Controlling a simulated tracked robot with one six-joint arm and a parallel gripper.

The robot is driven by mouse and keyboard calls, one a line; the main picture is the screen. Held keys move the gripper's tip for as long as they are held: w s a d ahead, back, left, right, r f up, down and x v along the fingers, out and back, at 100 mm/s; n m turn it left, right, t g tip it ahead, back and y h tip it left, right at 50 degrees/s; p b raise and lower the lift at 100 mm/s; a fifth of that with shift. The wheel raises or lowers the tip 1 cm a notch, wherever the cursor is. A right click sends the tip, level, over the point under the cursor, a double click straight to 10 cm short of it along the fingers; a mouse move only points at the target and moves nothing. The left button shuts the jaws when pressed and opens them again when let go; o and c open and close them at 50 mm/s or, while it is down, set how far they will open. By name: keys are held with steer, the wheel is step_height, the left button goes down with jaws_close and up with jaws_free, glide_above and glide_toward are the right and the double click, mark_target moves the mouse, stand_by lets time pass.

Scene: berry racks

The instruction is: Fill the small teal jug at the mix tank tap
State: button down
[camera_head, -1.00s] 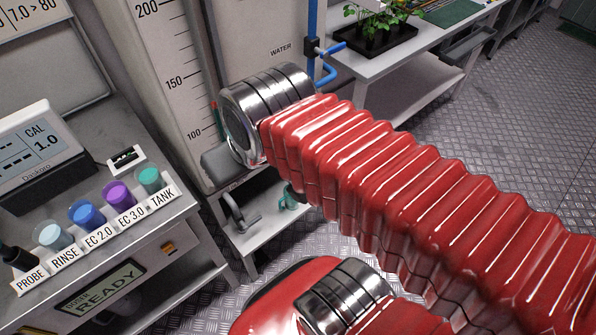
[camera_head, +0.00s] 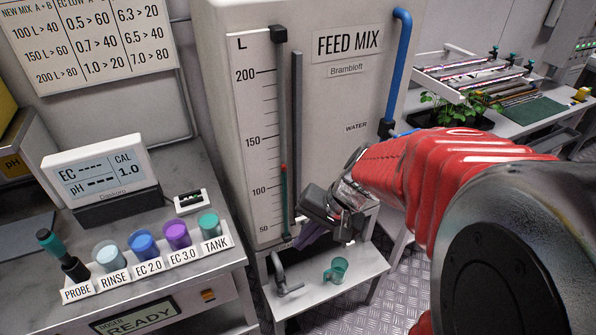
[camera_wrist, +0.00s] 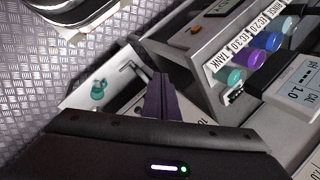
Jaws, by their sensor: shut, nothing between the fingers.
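The small teal jug (camera_head: 338,270) stands upright on the low white shelf (camera_head: 330,288) under the feed mix tank (camera_head: 330,90). The grey tap (camera_head: 284,275) is to its left at the tank's foot. My gripper (camera_head: 304,241) is in front of the tank, above the shelf, with its purple fingers pointing down and left. It is shut and empty, apart from the jug. In the wrist view the closed fingers (camera_wrist: 160,95) show in the middle. The jug (camera_wrist: 98,89) is left of them and the tap (camera_wrist: 131,69) is between. The liquid level inside the jug cannot be told.
The bench at left carries the EC/pH meter (camera_head: 103,173) and a rack of labelled cups (camera_head: 150,266). A blue water pipe (camera_head: 394,70) runs down the tank's right. A table with plants (camera_head: 460,112) stands behind at right. Patterned metal floor shows beyond the shelf.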

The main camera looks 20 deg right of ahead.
mark_target(349, 245)
steer(key=w+d+f+m+t+y, duration=0.1)
steer(key=w+d+f+m+t, duration=0.2)
steer(key=d+f+m, duration=1)
steer(key=s+d+f+m+t+h, duration=0.1)
steer(key=s+d+f+m, duration=0.2)
steer(key=d+f, duration=0.2)
steer(key=s+d+f+m+t+h, duration=0.1)
steer(key=s+d+f+m, duration=0.2)
steer(key=f, duration=0.8)
steer(key=d+m, duration=0.1)
steer(key=d, duration=0.1)
steer(key=shift+d+t, duration=0.3)
steer(key=shift+d, duration=0.1)
steer(key=w, duration=0.8)
steer(key=shift+w+a, duration=0.15)
steer(key=shift+w, duration=0.2)
steer(key=shift+w, duration=0.1)
stand_by(0.4)
steer(key=shift+w, duration=0.3)
